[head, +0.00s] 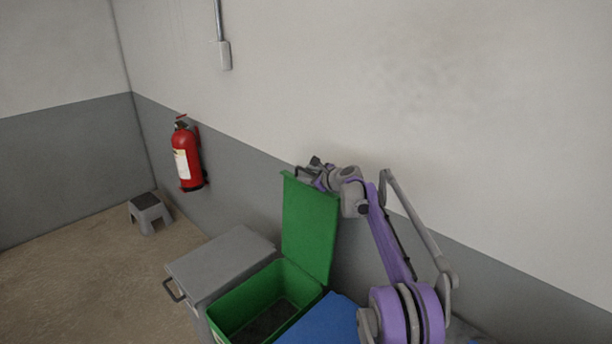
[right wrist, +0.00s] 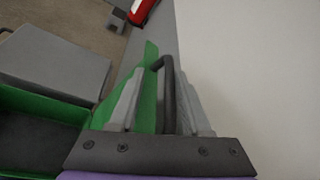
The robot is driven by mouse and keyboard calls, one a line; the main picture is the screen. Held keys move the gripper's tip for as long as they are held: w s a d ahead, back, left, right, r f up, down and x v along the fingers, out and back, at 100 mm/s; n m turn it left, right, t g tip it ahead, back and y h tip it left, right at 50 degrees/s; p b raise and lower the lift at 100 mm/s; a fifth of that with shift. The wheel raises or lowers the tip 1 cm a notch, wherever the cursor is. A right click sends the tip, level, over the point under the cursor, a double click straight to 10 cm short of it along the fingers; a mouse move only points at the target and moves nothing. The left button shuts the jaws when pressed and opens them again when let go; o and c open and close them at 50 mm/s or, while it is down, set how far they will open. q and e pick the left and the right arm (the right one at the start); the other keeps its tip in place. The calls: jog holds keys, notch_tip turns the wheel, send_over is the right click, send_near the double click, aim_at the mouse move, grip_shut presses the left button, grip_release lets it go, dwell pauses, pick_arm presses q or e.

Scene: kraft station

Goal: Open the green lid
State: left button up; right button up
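The green lid (head: 309,228) stands upright, open, at the back edge of the green bin (head: 240,311). The bin's dark inside shows. My right gripper (head: 315,174) is at the lid's top edge, small and partly hidden in the head view. In the right wrist view, the dark lid handle (right wrist: 168,88) lies between the two fingers of my right gripper (right wrist: 160,80). The fingers stand apart, with gaps beside the handle. The green lid (right wrist: 151,56) shows behind the fingers. My left gripper is not in view.
A grey-lidded bin (head: 222,262) stands left of the green one, and a blue lid (head: 322,322) is to its right. The wall (head: 480,130) is close behind the lid. A red fire extinguisher (head: 187,158) hangs on it. A grey step stool (head: 149,213) stands in the corner.

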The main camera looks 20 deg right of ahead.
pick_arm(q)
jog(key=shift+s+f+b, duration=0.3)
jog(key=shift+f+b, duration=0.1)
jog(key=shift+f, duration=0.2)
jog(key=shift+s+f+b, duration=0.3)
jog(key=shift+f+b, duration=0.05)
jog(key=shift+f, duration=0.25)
pick_arm(e)
jog(key=v, duration=1)
jog(key=shift+s, duration=0.1)
jog(key=s+a+f+n+g, duration=0.3)
jog(key=s+a+n, duration=0.4)
jog(key=s+a, duration=0.25)
jog(key=s+a+f+n+g, duration=0.2)
jog(key=s+a+f+n, duration=0.2)
jog(key=s+a+n, duration=0.45)
jog(key=s+a+f+n+g+h, duration=0.1)
jog(key=s+f+n, duration=0.5)
jog(key=s, duration=0.8)
jog(key=s+a+f+n+g+h, duration=0.1)
jog(key=s+f+n, duration=0.5)
jog(key=s, duration=0.8)
notch_tip(320, 180, down, 3)
jog(key=shift+a+f+g+h, duration=0.2)
jog(key=shift+a+g+h, duration=0.2)
jog(key=shift+a+g, duration=0.4)
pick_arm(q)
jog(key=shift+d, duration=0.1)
